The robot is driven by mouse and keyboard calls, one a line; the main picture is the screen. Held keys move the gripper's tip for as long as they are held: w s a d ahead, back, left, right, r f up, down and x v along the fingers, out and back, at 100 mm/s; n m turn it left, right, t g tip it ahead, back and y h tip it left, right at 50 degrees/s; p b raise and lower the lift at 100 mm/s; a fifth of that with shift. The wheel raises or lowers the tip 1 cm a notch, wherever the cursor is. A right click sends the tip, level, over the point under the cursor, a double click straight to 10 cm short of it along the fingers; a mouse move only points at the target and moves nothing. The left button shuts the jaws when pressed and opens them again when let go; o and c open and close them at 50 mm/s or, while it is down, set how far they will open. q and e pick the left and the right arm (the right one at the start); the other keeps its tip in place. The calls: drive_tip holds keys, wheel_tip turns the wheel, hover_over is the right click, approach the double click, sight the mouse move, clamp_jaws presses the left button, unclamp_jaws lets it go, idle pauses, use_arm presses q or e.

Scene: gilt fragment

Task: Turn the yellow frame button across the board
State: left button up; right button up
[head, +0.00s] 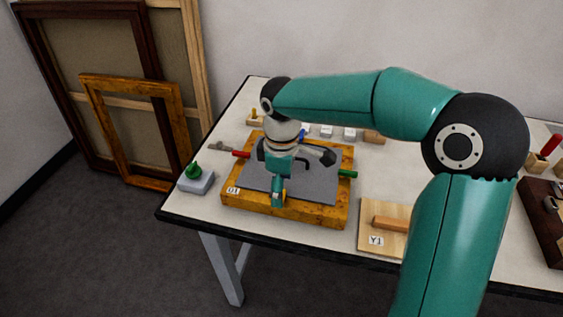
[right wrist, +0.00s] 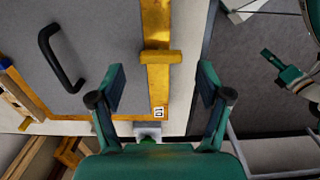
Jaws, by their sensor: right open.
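The gilt frame (head: 240,208) lies flat on the table with a grey board (head: 315,190) inside it. In the right wrist view the yellow button (right wrist: 162,57) lies crosswise on the front rail, one end near the rail's inner edge, the other past its outer edge. In the head view my right gripper mostly hides it. My right gripper (head: 279,193) points down over the front rail, open, its fingers on either side of the button with gaps. Teal parts at the right wrist view's right edge look like my left gripper (right wrist: 290,74); its opening is unclear.
A red button (head: 241,154), a green button (head: 347,174) and a blue button (head: 304,134) sit on the other rails. A black handle (right wrist: 60,57) stands on the board. A grey box with a green knob (head: 195,180) is left of the frame; a wooden block (head: 390,224) lies right.

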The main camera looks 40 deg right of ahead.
wheel_tip(320, 180, up, 9)
drive_tip(key=shift+r, duration=0.15)
idle(0.4)
